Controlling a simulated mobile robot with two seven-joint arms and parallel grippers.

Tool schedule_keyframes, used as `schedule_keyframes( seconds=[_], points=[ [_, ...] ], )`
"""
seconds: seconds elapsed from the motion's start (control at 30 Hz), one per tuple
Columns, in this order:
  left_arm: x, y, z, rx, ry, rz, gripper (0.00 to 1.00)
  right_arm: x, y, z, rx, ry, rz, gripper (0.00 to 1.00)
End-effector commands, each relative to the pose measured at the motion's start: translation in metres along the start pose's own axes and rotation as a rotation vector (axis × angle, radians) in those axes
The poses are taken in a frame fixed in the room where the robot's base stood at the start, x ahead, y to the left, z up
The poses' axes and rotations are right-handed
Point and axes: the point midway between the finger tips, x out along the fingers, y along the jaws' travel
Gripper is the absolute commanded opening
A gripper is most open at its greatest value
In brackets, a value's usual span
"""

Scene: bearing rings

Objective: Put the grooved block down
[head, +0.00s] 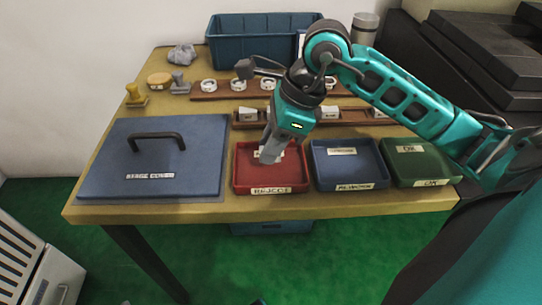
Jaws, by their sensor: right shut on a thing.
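My right gripper (268,158) points down into the red tray (242,184) labelled as reject, at the front middle of the table. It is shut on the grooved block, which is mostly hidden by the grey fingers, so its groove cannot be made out. I cannot tell whether the block touches the tray floor. A pale label lies in the tray beside the fingertips. My left gripper is not in view.
A blue tray (316,176) and a green tray (440,170) stand right of the red one.

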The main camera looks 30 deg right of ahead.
Motion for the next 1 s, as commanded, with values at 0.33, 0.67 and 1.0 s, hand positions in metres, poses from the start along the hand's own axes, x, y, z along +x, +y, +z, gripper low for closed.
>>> schedule_keyframes(
  seconds=[0.33, 0.67, 1.0],
  points=[
    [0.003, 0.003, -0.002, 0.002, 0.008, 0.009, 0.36, 0.026, 0.000, -0.011, 0.000, 0.000, 0.000, 0.00],
    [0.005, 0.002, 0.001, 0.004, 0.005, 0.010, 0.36, 0.029, 0.000, -0.012, 0.000, 0.001, 0.001, 0.36],
    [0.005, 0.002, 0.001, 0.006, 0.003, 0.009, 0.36, 0.029, 0.000, -0.012, 0.000, 0.001, 0.001, 0.50]
  ],
)
